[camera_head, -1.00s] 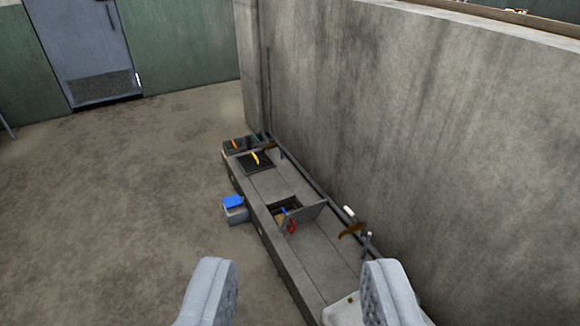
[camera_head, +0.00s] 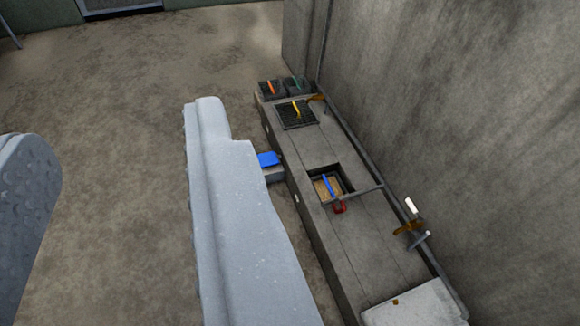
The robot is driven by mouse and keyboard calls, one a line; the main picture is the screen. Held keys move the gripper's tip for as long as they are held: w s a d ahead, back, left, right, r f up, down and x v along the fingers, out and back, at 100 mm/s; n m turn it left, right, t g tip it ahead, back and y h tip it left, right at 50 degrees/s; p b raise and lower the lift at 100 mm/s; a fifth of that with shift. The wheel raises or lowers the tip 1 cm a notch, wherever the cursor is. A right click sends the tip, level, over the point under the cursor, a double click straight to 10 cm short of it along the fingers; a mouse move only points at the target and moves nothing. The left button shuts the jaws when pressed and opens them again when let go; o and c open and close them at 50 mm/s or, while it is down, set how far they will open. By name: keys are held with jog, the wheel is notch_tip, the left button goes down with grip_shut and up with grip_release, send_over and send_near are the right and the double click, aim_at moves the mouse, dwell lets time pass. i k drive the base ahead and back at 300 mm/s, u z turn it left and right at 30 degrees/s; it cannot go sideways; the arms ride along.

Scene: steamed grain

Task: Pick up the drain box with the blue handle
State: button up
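The drain box (camera_head: 322,190) with a blue handle (camera_head: 329,186) sits down in a square opening in the long grey counter. Tan grain-like material shows inside it. A red part (camera_head: 340,207) lies at the near edge of the opening, beside the handle's lower end. My gripper (camera_head: 118,135) is open and empty, its two fingers wide apart at the left. The fingers are left of the counter in the picture and apart from the box. The box's lower sides are hidden in the opening.
A grey box with a blue top (camera_head: 268,160) stands against the counter's left side. A dark grate with a yellow handle (camera_head: 296,110) and boxes with orange (camera_head: 271,87) and green handles are farther back. A concrete wall (camera_head: 460,110) borders the right; open floor (camera_head: 120,90) lies left.

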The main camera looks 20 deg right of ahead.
aim_at(329, 186)
jog(key=u, duration=0.15)
jog(key=i, duration=1.25)
jog(key=z, duration=0.2)
jog(key=i, duration=1.25)
jog(key=z, duration=0.65)
jog(key=i, duration=0.5)
jog(key=z, duration=0.15)
